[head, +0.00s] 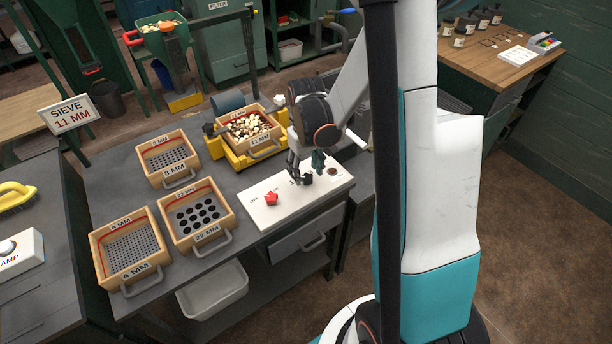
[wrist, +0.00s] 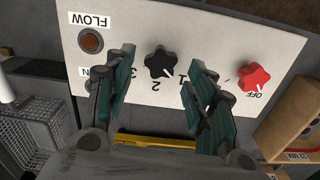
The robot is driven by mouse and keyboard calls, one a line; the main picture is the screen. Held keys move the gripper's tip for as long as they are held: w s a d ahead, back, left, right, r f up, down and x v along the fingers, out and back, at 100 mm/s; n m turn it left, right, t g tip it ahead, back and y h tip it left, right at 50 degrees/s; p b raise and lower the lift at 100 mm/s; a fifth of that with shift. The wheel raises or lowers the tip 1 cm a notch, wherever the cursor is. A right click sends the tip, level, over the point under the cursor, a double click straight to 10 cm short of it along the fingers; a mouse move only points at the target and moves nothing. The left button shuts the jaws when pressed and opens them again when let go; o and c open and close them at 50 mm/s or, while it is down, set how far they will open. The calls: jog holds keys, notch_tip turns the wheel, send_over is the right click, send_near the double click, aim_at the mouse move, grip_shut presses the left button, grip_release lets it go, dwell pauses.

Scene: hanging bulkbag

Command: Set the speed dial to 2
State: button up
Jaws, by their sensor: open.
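The speed dial (wrist: 160,62) is a black lobed knob on a white panel (wrist: 215,40), with 1, 2 and 3 printed around it. A small white mark on its lower right edge seems to point between 1 and 2; the exact setting is hard to read. My gripper (wrist: 160,58) is open, with one finger on each side of the dial. I cannot tell if either finger touches it. In the head view my gripper (head: 306,167) is low over the panel (head: 290,208) and partly hides the dial.
A red knob (wrist: 254,76) marked OFF sits right of the dial. A brown round lamp (wrist: 90,40) under FLOW sits left. In the head view, a filled sieve box (head: 262,150) stands behind the panel; empty sieves (head: 202,213) stand left. The panel's front is clear.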

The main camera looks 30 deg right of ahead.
jog(key=shift+f, duration=0.75)
jog(key=shift+c, duration=0.5)
jog(key=c, duration=1)
jog(key=shift+o, duration=0.2)
